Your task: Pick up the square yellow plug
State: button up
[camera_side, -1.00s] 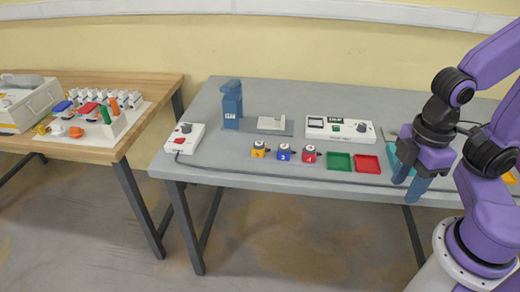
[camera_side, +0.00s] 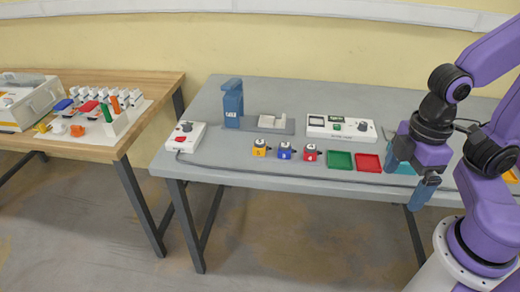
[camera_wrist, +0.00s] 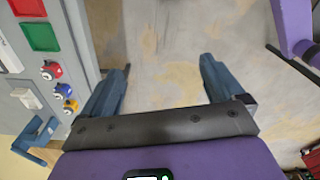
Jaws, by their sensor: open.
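A small yellow box (camera_side: 259,148) with a pale round top stands at the left of a row of small coloured boxes on the grey table. It also shows in the wrist view (camera_wrist: 70,106), left of my fingers. A small yellow piece (camera_side: 43,128) lies on the white board on the wooden table at far left. Which of the two is the square yellow plug, I cannot tell. My gripper (camera_side: 408,177) is open and empty at the grey table's front right edge, well to the right of both. In the wrist view its fingers (camera_wrist: 166,66) are wide apart over bare floor.
A blue box (camera_side: 284,151) and a red box (camera_side: 309,154) stand right of the yellow box. Green (camera_side: 340,160) and red (camera_side: 367,162) trays lie between them and my gripper. A blue upright stand (camera_side: 232,103) and a white meter box (camera_side: 341,128) stand behind.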

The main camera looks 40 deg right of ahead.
jog(key=w+a+r+m, duration=0.1)
jog(key=w+a+m, duration=0.25)
jog(key=w, duration=0.25)
jog(key=w+a+r+m, duration=0.2)
jog(key=w+a+m, duration=0.15)
jog(key=w, duration=0.35)
jog(key=m, duration=2.4)
send_over(260, 141)
notch_tip(260, 141, down, 6)
notch_tip(260, 141, down, 17)
jog(key=shift+f, duration=0.1)
jog(key=shift+a, duration=0.1)
jog(key=c, duration=1.2)
